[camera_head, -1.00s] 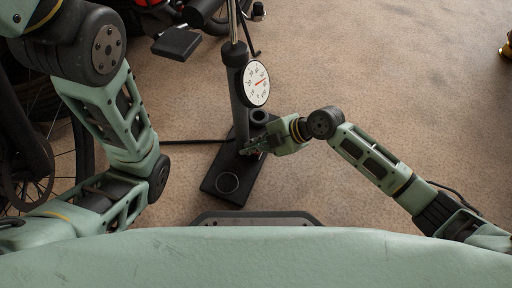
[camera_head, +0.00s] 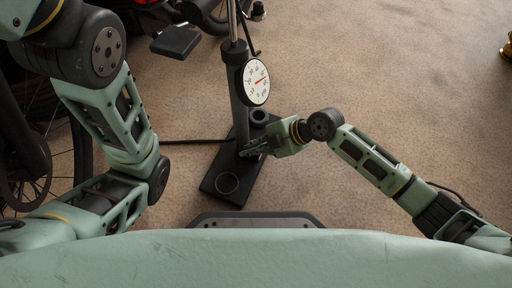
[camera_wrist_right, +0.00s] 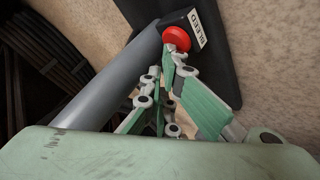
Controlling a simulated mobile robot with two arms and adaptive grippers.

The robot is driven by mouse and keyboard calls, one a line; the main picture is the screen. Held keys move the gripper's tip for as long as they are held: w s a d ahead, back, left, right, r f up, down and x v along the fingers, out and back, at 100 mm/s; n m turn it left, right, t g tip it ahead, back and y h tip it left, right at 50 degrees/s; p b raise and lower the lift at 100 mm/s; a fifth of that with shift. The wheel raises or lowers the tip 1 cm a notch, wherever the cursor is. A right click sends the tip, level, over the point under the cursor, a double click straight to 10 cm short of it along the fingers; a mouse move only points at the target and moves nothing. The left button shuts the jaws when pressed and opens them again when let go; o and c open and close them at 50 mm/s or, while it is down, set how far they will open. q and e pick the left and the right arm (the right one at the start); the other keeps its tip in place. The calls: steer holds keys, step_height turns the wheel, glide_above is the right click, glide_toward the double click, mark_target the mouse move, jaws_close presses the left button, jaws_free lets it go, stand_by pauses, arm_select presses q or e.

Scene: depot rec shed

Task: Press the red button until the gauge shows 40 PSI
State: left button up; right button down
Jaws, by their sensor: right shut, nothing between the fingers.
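The red button (camera_wrist_right: 176,38) sits on the black pump base beside a white "BLEED" label (camera_wrist_right: 196,28) in the right wrist view. My right gripper (camera_wrist_right: 176,58) is shut and empty, its fingertips right at the button's near edge; I cannot tell whether the button is pressed down. In the head view my right gripper (camera_head: 248,152) is low beside the pump's grey barrel (camera_head: 239,108) and hides the button. The round white gauge (camera_head: 256,82) faces me on the barrel; its red needle points right and slightly up, its numbers too small to read surely. My left gripper is out of view.
The pump's black base (camera_head: 226,184) lies on the brown carpet, and a black hose (camera_head: 190,142) runs left from it. A bicycle wheel (camera_head: 62,150) and a pedal (camera_head: 176,40) are at the left. The carpet on the right is mostly clear.

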steer(key=shift+f, duration=0.3)
steer(key=shift+r, duration=0.15)
stand_by(0.3)
steer(key=shift+r+p, duration=0.65)
steer(key=shift+r, duration=0.2)
step_height(320, 180, up, 5)
steer(key=p, duration=0.4)
stand_by(0.4)
